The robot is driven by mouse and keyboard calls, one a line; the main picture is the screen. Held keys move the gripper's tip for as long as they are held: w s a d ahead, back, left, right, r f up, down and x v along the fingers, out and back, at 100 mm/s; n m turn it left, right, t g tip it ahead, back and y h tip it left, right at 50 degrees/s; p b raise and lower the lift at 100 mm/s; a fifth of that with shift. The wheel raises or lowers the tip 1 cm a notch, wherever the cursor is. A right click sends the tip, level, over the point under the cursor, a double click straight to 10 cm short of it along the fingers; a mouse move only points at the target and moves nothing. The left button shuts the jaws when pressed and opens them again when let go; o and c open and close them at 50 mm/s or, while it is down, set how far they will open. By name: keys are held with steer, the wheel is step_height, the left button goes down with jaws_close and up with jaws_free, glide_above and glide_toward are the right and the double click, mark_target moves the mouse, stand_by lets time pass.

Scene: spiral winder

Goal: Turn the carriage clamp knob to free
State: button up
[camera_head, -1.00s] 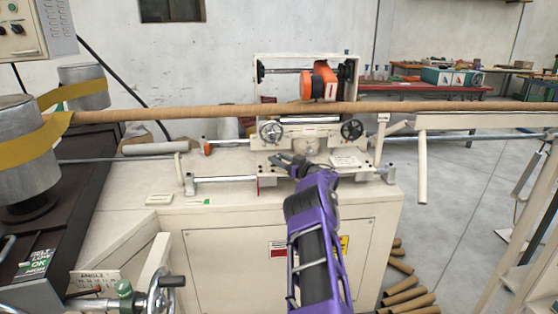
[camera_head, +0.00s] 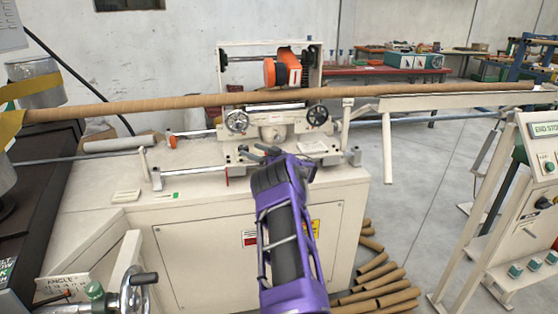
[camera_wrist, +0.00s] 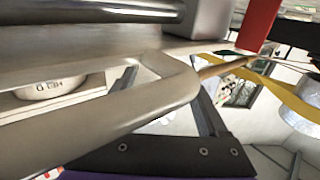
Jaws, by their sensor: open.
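The pale carriage (camera_head: 288,133) sits on the bench below the long brown tube, with two spoked handwheels on its front. I cannot pick out the clamp knob for certain. A round pale part (camera_head: 273,132) shows between the handwheels. In the wrist view, a round white part with dark lettering (camera_wrist: 52,88) shows at the left, partly covered. My gripper (camera_head: 252,153) is open at the carriage's front edge, just below the left handwheel (camera_head: 236,121). Contact cannot be told.
The brown tube (camera_head: 180,104) runs across above the carriage. A guide rod (camera_head: 196,174) lies left of my gripper, with a red strip (camera_head: 227,177) beside it. The right handwheel (camera_head: 317,114) is close by. Cardboard tubes (camera_head: 375,285) lie on the floor.

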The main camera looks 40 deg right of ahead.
steer(key=p+v, duration=0.1)
steer(key=v, duration=1.2)
steer(key=shift+s, duration=0.35)
steer(key=shift+d, duration=0.1)
